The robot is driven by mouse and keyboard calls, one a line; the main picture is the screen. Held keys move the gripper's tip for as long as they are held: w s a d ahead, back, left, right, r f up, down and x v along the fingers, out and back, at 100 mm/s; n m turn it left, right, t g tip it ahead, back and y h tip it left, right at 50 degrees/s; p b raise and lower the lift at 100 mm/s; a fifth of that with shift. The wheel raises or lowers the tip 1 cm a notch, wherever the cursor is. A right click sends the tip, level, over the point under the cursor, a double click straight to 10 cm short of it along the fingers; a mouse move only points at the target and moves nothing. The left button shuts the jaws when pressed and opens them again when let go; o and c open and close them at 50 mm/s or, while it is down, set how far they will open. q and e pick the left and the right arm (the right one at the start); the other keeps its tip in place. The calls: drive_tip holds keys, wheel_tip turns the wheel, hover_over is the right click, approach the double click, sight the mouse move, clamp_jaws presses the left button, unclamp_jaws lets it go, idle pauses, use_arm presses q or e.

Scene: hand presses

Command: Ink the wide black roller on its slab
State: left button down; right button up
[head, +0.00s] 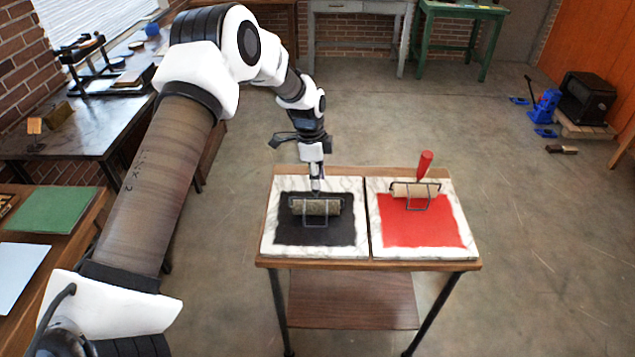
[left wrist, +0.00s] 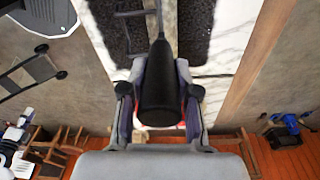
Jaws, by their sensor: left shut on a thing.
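The wide roller (head: 322,207), with a wire frame and a mottled grey-brown barrel, is over the black ink patch (head: 290,234) of the left marble slab (head: 270,241). I cannot tell whether its barrel touches the ink. My left gripper (head: 316,178) is shut on the roller's handle from above. In the left wrist view the fingers (left wrist: 159,95) close around the black handle (left wrist: 160,82), and black ink (left wrist: 196,22) shows beyond it. My right gripper is in neither view.
The right slab (head: 462,246) has a red ink patch (head: 420,233) and a red-handled roller (head: 424,165). Both slabs stand on a small wooden table (head: 375,267). A dark bench (head: 85,135) stands at the left.

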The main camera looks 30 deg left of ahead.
use_arm(q)
drive_tip(key=shift+w+a+b, duration=0.75)
drive_tip(key=shift+w+a, duration=0.85)
drive_tip(key=shift+w, duration=1.05)
drive_tip(key=s+d+p, duration=0.4)
drive_tip(key=s+d, duration=0.4)
drive_tip(key=s, duration=0.5)
drive_tip(key=shift+f, duration=0.2)
drive_tip(key=shift+r+p, duration=0.15)
drive_tip(key=shift+p, duration=0.15)
wheel_tip(320, 180, up, 5)
drive_tip(key=p, duration=0.3)
drive_tip(key=shift+w, duration=0.1)
